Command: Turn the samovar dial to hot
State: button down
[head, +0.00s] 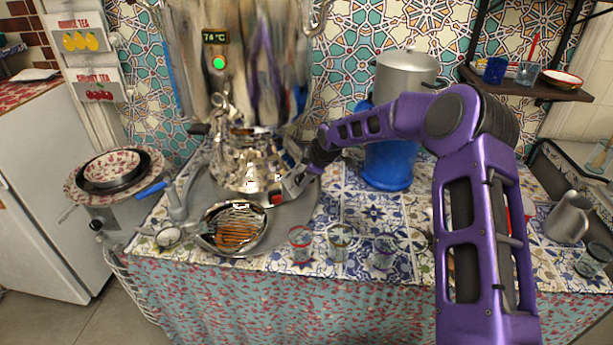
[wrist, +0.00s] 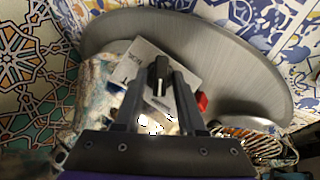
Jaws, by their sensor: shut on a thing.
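The large shiny samovar (head: 285,60) stands at the back left, with a small display reading about 76 °C (head: 215,37) and a lit green light below it. In the wrist view a black dial knob (wrist: 158,70) sits on a pale plate (wrist: 190,61) with small dark lettering too blurred to read. My gripper (wrist: 158,88) has its two fingers closed on this knob. In the head view my gripper (head: 291,186) reaches in from the right, beside the lower shiny body; the dial is hidden there. A red part (wrist: 202,101) lies just right of the fingers.
A round grey tray (head: 305,208) lies under the samovar. Several small glasses (head: 341,240) stand along the front edge. A blue container (head: 388,165) and silver pot (head: 405,72) are behind my arm.

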jog(key=shift+w+r+m+g+p, duration=0.15)
jog(key=shift+m+g+p, duration=0.45)
jog(key=shift+m+p, duration=0.3)
jog(key=shift+w+d+m+g+y, duration=0.1)
jog(key=shift+m+g+y, duration=0.3)
jog(key=shift+m, duration=0.8)
jog(key=m+g, duration=0.1)
jog(key=m, duration=0.1)
jog(key=m+g+y, duration=0.1)
jog(key=m, duration=0.2)
jog(key=shift+w+d, duration=0.15)
jog(key=shift+g+y, duration=0.3)
jog(key=c, duration=0.8)
grip_release()
